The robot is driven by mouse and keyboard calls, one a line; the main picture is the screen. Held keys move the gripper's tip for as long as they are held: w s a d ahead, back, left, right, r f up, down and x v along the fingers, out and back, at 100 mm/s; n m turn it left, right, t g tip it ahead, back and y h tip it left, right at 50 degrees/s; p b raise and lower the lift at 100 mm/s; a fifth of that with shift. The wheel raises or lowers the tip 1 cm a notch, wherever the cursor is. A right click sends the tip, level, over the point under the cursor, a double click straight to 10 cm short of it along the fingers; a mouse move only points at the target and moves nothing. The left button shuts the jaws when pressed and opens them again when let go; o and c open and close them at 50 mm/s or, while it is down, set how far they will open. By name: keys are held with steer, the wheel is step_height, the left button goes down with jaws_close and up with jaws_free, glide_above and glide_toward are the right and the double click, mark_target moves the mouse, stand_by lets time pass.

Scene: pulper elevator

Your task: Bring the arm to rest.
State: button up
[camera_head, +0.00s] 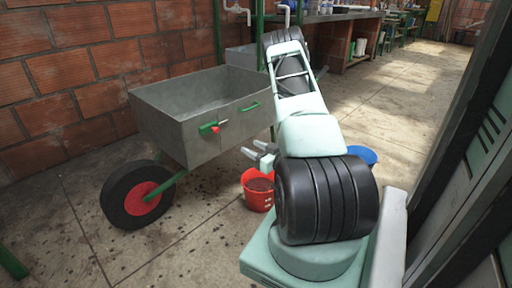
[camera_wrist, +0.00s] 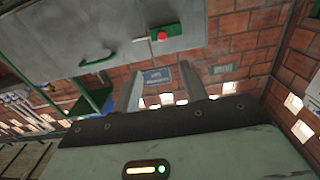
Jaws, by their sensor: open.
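My gripper (camera_head: 260,153) is open, with nothing between its fingers. In the head view it hangs to the left of my arm, above a red bucket (camera_head: 258,190) and apart from it. In the wrist view the two fingers of my gripper (camera_wrist: 168,92) stand apart, with brick wall behind them. My arm is bent, and its upper links rise in front of the grey metal cart.
The grey cart (camera_head: 190,125) with a red and black wheel (camera_head: 137,195) stands to the left. Its red knob (camera_wrist: 162,36) shows in the wrist view. A blue bucket (camera_head: 363,155) is behind my arm. A dark panel (camera_head: 470,150) stands close on the right.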

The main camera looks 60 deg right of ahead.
steer(key=shift+s+a, duration=0.1)
steer(key=shift+s, duration=0.3)
stand_by(0.3)
